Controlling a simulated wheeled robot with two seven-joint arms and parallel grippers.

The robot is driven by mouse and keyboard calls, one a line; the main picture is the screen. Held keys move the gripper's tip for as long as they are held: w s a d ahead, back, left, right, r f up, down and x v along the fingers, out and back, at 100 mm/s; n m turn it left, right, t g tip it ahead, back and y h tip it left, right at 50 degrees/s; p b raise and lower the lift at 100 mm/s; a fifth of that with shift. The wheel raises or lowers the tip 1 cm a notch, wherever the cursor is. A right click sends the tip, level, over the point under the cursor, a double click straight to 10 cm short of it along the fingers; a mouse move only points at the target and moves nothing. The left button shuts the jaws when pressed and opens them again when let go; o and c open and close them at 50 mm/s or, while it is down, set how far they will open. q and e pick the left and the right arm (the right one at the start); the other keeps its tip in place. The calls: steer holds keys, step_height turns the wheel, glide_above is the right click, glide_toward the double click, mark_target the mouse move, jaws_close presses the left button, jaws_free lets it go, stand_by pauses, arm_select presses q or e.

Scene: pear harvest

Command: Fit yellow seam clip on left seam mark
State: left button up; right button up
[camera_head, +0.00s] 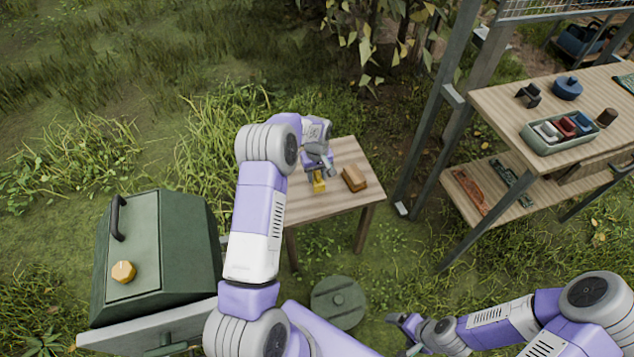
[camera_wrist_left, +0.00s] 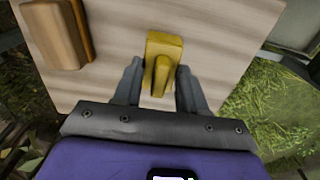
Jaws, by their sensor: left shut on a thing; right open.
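The yellow seam clip (camera_head: 319,184) is at the small wooden table (camera_head: 300,205), near its middle. My left gripper (camera_head: 323,170) is above it and shut on it. In the left wrist view the clip (camera_wrist_left: 164,46) sits between the two fingers (camera_wrist_left: 157,84), its far end reaching past the fingertips. I cannot tell whether the clip touches the tabletop or is just above it. My right gripper (camera_head: 402,331) is open and empty, low at the bottom of the head view. I cannot make out the left seam mark in either view.
A brown wooden block (camera_head: 354,178) lies on the table right of the clip. A green lidded box (camera_head: 160,240) with an orange knob (camera_head: 123,271) stands at left. A round green lid (camera_head: 338,303) lies on the grass. A shelf bench (camera_head: 500,105) with a tray (camera_head: 545,146) stands at right.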

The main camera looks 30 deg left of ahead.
mark_target(317, 180)
arm_select(q)
step_height(317, 180, down, 3)
steer(key=shift+f+b, duration=0.2)
steer(key=shift+b, duration=0.35)
steer(key=shift+f, duration=0.1)
steer(key=shift+f, duration=0.15)
steer(key=o, duration=1)
steer(key=shift+o, duration=0.2)
